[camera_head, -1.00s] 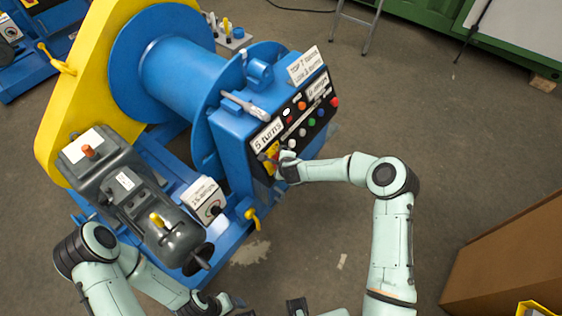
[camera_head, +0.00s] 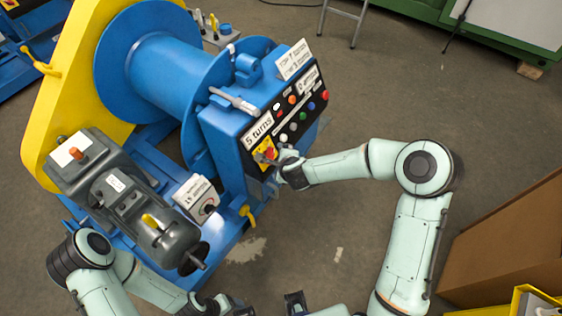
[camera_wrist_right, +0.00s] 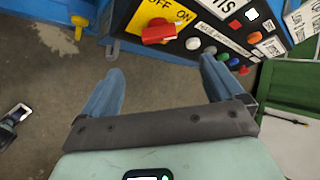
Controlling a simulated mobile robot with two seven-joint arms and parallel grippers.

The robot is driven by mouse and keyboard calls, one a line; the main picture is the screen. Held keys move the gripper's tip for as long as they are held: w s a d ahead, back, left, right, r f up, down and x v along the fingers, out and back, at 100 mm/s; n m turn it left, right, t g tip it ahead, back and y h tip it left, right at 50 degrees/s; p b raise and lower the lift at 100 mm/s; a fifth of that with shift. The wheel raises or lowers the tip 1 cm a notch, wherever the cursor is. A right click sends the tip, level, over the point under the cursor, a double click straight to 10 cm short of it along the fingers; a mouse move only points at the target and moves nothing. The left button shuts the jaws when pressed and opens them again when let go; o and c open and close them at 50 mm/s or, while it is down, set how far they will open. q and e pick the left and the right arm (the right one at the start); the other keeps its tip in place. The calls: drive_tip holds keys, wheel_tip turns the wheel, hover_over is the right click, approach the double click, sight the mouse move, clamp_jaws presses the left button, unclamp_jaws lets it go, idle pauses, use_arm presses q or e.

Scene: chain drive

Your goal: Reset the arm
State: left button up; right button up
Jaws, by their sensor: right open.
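The blue winch machine's black control panel (camera_head: 291,118) faces right in the head view. At its lower left is a red rotary switch (camera_head: 269,153) on a yellow plate; in the right wrist view, the red knob (camera_wrist_right: 158,31) sits by OFF and ON labels. My right gripper (camera_head: 276,161) is just in front of this switch. In the wrist view its two fingers (camera_wrist_right: 160,72) are spread apart with nothing between them, and the knob lies beyond the tips. My left gripper (camera_head: 230,304) is low in the head view, partly cut off; its jaws are unclear.
A grey motor (camera_head: 135,203) and a white box with a dial (camera_head: 197,198) sit on the blue frame. A yellow chain guard (camera_head: 65,100) stands at left. A brown box (camera_head: 510,245) is at lower right. Floor (camera_head: 345,225) is clear between machine and box.

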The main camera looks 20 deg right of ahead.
drive_tip(key=shift+s+r, duration=0.3)
idle(0.4)
drive_tip(key=s+a+f+n+g+y, duration=0.2)
drive_tip(key=s+f+n+g, duration=0.2)
drive_tip(key=s+f+n, duration=0.8)
drive_tip(key=s+f+n+g, duration=0.2)
drive_tip(key=s+f, duration=0.3)
drive_tip(key=s, duration=0.6)
drive_tip(key=s+a+f+n+g+y, duration=0.1)
drive_tip(key=s+f+n+g, duration=0.2)
drive_tip(key=s, duration=0.8)
wheel_tip(320, 180, down, 2)
drive_tip(key=shift+f+n+g+p, duration=0.25)
drive_tip(key=shift+n+g+p, duration=0.05)
drive_tip(key=shift+n, duration=0.4)
drive_tip(key=shift+s, duration=0.1)
